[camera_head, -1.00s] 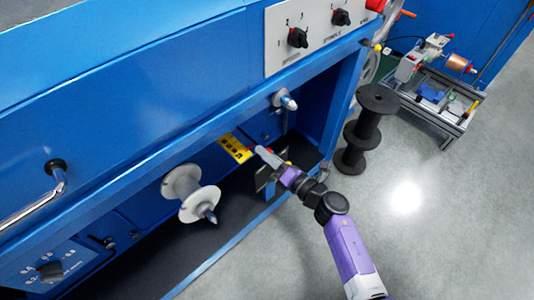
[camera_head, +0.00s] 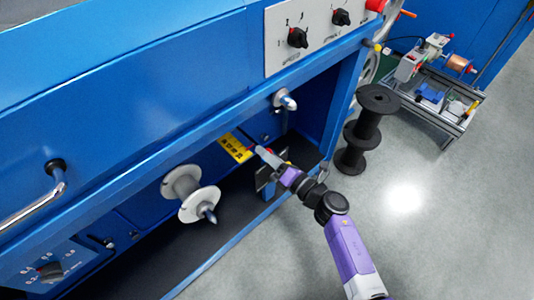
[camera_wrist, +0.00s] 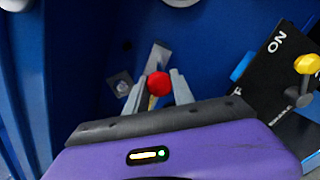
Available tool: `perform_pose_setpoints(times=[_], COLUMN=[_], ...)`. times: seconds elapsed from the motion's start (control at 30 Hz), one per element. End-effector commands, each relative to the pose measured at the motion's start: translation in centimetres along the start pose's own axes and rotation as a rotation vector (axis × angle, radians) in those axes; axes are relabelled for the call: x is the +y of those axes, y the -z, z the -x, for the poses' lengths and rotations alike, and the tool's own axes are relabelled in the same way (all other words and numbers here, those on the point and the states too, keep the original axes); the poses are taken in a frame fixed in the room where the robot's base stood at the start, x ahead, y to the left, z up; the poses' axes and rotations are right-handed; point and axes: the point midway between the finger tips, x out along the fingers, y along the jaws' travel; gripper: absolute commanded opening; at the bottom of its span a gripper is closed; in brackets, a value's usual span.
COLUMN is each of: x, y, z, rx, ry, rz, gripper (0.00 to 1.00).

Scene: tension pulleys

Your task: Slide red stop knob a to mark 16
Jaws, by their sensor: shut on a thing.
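The red stop knob (camera_wrist: 158,83) sits between the two fingers of my gripper (camera_wrist: 157,92) in the wrist view, and the gripper is shut on it. A grey metal piece shows just behind the knob. In the head view my gripper (camera_head: 266,155) reaches into the blue machine's recess, beside the right end of a yellow scale plate (camera_head: 235,148) with dark marks. The numbers on the plate are too small to read. In the head view the knob is mostly hidden by the fingers.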

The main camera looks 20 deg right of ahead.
Motion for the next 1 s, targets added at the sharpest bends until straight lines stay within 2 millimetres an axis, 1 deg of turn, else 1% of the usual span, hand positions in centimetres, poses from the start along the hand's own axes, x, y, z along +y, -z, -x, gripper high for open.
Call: perform_pose_setpoints(times=[0.27, 0.5, 0.73, 0.77, 0.8, 0.87, 1.0], x=[-0.1, -0.2, -0.1, -0.1, -0.1, -0.1, -0.1], y=[0.0, 0.1, 0.0, 0.0, 0.0, 0.0, 0.0], z=[-0.1, -2.5, -2.5, -2.5, -2.5, -2.5, -2.5], rx=[-0.001, 0.0, -0.001, -0.001, -0.001, -0.001, -0.001], ry=[0.002, 0.001, 0.003, 0.003, 0.003, 0.002, 0.001], rz=[0.0, -0.001, -0.001, -0.001, -0.001, -0.001, -0.001], gripper=[0.0, 0.0, 0.0, 0.31, 0.39, 0.51, 0.51])
